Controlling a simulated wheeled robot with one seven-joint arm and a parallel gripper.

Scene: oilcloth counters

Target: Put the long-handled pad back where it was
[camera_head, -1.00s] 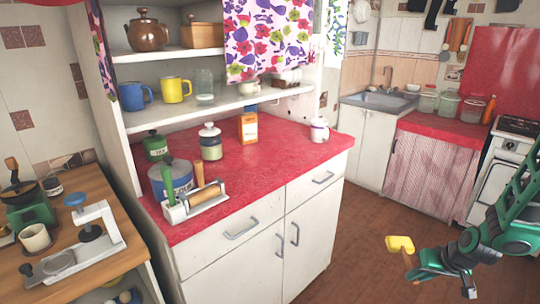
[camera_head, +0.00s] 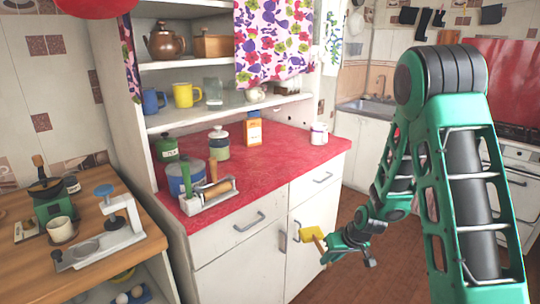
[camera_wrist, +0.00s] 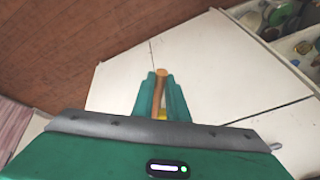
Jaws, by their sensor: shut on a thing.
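The long-handled pad shows its yellow pad end (camera_head: 312,234) in the head view, in front of the white cabinet's doors and below counter height. My gripper (camera_head: 328,247) is shut on its wooden handle. In the wrist view the handle (camera_wrist: 161,82) stands between my two green fingers (camera_wrist: 160,98), with a bit of yellow behind it. A white holder (camera_head: 210,199) on the red counter (camera_head: 278,150) carries a green-handled tool and a wooden roller. My gripper is apart from the counter, to the right of and lower than that holder.
Behind the holder are a blue-grey tin (camera_head: 182,181), a green canister (camera_head: 167,149), a lidded jar (camera_head: 219,148) and an orange box (camera_head: 254,132). A white mug (camera_head: 319,135) stands at the counter's right. The counter's front middle is clear. A wooden table (camera_head: 25,225) stands left.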

